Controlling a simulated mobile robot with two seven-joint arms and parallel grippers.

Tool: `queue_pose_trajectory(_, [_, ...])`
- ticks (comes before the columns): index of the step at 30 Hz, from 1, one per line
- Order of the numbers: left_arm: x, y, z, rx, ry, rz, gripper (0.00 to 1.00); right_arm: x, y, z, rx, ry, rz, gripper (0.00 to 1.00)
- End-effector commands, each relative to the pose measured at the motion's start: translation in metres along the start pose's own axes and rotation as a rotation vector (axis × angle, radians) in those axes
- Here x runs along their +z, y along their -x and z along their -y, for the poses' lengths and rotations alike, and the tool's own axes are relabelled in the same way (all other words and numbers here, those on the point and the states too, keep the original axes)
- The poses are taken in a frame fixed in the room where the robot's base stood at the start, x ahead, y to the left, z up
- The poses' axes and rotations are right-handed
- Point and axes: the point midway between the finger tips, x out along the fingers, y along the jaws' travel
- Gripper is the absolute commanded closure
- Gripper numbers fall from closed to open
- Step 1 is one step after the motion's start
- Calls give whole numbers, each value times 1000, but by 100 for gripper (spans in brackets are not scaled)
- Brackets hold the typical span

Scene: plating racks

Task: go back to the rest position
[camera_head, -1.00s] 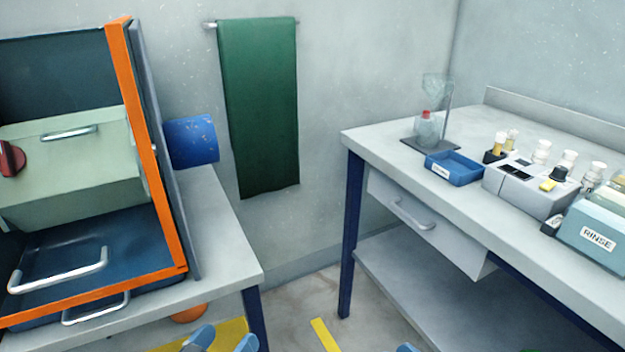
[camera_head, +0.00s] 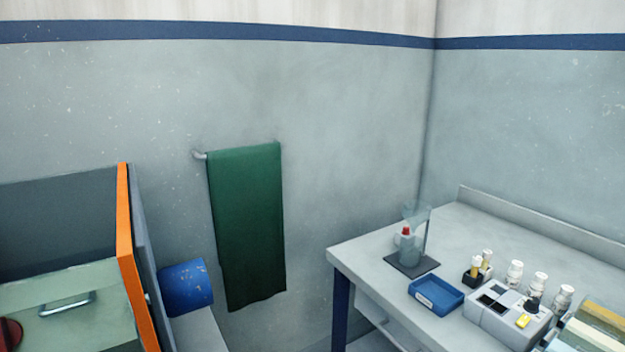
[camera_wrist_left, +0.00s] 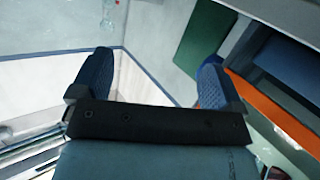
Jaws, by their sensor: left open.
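My left gripper (camera_wrist_left: 155,82) shows in the left wrist view, with its two blue fingers spread wide apart and nothing between them. Beyond the fingers are a pale floor or wall area and a dark green panel that looks like the towel (camera_wrist_left: 206,42). Neither gripper shows in the head view now. My right gripper is in no view at this moment.
An orange-edged cabinet (camera_head: 130,255) stands at the left, beside a blue cylinder (camera_head: 186,287). A green towel (camera_head: 247,225) hangs on the wall. At the right, a bench (camera_head: 370,247) bears a blue tray (camera_head: 436,295), a grey block (camera_head: 505,318) and several bottles.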

Motion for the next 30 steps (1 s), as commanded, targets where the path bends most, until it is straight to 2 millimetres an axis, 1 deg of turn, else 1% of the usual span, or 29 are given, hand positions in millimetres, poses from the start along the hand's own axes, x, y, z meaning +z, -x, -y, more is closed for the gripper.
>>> queue_pose_trajectory(1, [-20, 8, 0, -14, -5, 37, 7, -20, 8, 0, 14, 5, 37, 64])
queue_pose_trajectory(5, [-26, 20, 7, -46, -21, 125, 7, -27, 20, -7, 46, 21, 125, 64])
queue_pose_trajectory(9, [-32, 37, 14, -79, -37, 221, 7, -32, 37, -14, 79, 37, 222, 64])
queue_pose_trajectory(15, [-32, 59, 22, -113, -52, 332, 7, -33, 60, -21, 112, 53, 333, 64])
queue_pose_trajectory(18, [-30, 66, 24, -122, -57, 363, 7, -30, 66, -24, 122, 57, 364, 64])
queue_pose_trajectory(21, [-27, 69, 26, -127, -60, 380, 7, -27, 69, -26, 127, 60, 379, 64])
queue_pose_trajectory(27, [-24, 70, 26, -128, -61, 383, 7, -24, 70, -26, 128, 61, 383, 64])
queue_pose_trajectory(28, [-24, 70, 26, -128, -61, 383, 9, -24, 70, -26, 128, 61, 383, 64])
queue_pose_trajectory(29, [-24, 69, 26, -128, -61, 383, 16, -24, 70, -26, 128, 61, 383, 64])
queue_pose_trajectory(30, [-24, 69, 26, -128, -61, 383, 25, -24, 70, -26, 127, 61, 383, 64])
